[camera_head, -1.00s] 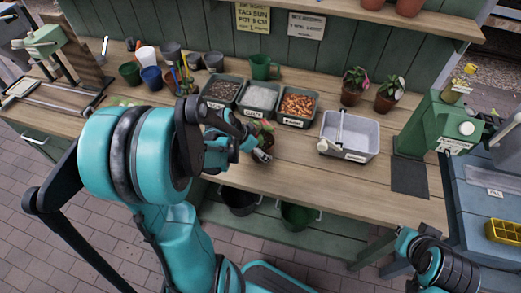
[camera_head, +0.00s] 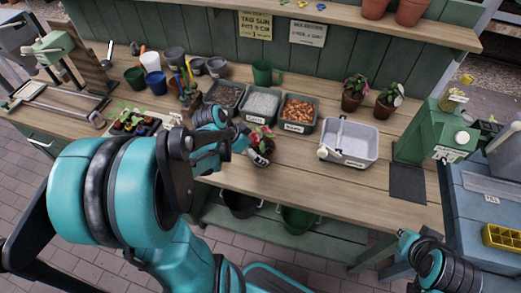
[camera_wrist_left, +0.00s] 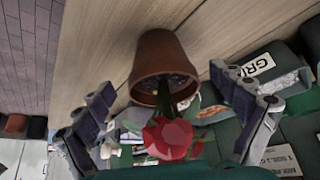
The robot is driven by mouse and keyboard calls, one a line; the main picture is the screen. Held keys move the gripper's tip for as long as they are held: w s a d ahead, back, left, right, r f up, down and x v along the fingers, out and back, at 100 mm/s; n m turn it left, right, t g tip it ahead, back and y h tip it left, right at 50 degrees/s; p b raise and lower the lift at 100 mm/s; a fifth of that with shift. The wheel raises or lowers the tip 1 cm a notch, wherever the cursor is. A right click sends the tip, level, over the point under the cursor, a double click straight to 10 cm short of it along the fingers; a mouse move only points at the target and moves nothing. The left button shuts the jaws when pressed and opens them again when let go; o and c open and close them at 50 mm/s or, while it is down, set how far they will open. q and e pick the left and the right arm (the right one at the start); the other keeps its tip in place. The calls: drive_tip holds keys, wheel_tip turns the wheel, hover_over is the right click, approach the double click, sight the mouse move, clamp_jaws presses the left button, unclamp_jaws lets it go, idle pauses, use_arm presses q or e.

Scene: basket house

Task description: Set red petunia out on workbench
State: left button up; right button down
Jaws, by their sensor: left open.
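The red petunia (camera_head: 263,135) grows in a small terracotta pot (camera_head: 264,154) that stands upright on the wooden workbench (camera_head: 310,172), near its front edge. My left gripper (camera_head: 247,151) is just left of the pot in the head view and partly overlaps it. In the left wrist view the pot (camera_wrist_left: 158,62) and the red bloom (camera_wrist_left: 168,138) show between the two widely spread fingers of the left gripper (camera_wrist_left: 165,118), with gaps beside the pot. My right arm shows at the lower right, but I cannot make out its gripper.
Soil and material bins (camera_head: 297,113) stand behind the petunia. A grey tub (camera_head: 348,142) is to the right, with two potted plants (camera_head: 389,99) behind it. A seedling tray (camera_head: 134,123) lies to the left. Bare bench lies between the petunia and the tub.

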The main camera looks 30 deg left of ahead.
use_arm(q)
drive_tip(key=p+v, duration=0.2)
drive_tip(key=v, duration=0.3)
drive_tip(key=s+d+r+n+t+y, duration=0.1)
drive_tip(key=s+d+r+n, duration=0.1)
drive_tip(key=d, duration=0.4)
drive_tip(key=s+d+r+n+y, duration=0.1)
drive_tip(key=s+d+r+n, duration=0.2)
drive_tip(key=d, duration=0.4)
drive_tip(key=shift+s+r+t+y, duration=0.4)
drive_tip(key=shift+s+r, duration=0.1)
drive_tip(key=shift+r, duration=0.15)
drive_tip(key=shift+d, duration=0.1)
